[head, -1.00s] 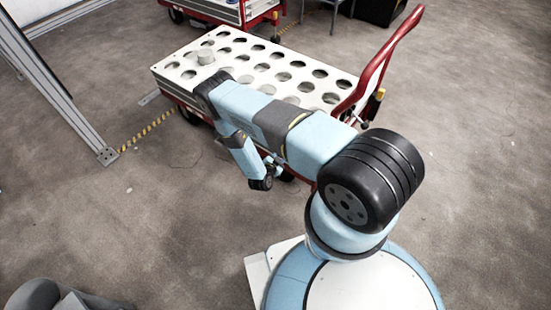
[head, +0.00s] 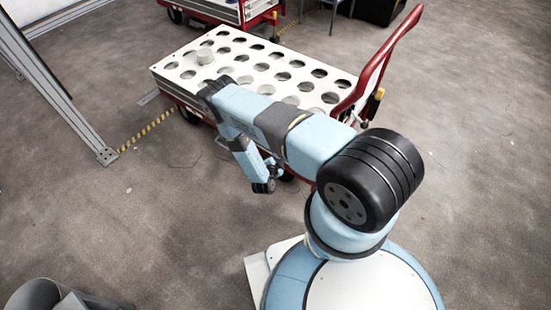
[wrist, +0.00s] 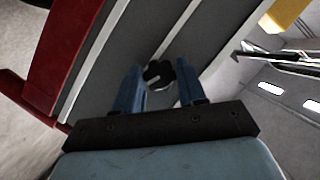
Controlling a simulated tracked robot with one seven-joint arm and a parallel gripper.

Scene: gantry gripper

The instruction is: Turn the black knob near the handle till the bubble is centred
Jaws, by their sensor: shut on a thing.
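The black knob (wrist: 158,72) shows in the wrist view, small and lobed, against the grey side of the cart (wrist: 125,60). My gripper (wrist: 159,78) has its two blue fingers on either side of the knob and is shut on it. In the head view my arm hides the knob and most of my gripper. The cart's red handle (head: 388,58) rises at its right end in the head view. I cannot make out a bubble level in either view.
A second red cart (head: 222,12) stands behind. A metal frame post (head: 60,90) is at the left. The floor around is mostly clear.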

